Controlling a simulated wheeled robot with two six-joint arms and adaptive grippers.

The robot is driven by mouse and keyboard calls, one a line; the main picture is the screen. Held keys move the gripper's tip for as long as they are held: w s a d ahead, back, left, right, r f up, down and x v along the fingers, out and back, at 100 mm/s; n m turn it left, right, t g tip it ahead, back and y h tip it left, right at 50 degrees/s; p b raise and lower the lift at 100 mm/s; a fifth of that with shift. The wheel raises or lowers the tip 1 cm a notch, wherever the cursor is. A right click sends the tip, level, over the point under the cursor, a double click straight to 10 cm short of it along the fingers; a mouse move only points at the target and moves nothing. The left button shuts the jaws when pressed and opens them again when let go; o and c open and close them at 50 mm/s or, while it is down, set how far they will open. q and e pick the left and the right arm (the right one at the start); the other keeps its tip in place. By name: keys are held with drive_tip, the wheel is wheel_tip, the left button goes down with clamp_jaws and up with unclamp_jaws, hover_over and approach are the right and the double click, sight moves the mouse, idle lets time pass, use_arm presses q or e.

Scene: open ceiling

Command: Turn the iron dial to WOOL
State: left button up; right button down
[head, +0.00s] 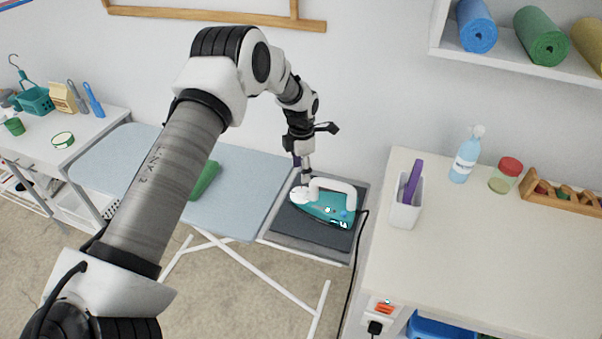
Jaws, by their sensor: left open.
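A teal iron (325,207) with a white handle lies on a dark rest pad (305,230) at the right end of the ironing board. A round white part, which may be its dial (301,195), shows at its left end. The dial's markings are too small to read. My left gripper (306,182) points down just above that left end of the iron, open. Whether its fingers touch the iron I cannot tell. My right gripper is not in view.
The blue ironing board (245,185) holds a folded green cloth (206,179). A white counter (480,240) at right carries a white cup (405,212), a spray bottle (466,157) and a jar (506,174). A dark cord (352,270) hangs between the iron and counter.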

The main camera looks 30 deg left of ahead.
sight(302, 189)
use_arm(q)
drive_tip(key=shift+f, duration=0.2)
wheel_tip(302, 189, down, 8)
drive_tip(key=b, duration=0.7)
drive_tip(key=shift+w, duration=0.1)
drive_tip(key=shift+r, duration=0.1)
drive_tip(key=shift+r, duration=0.1)
clamp_jaws()
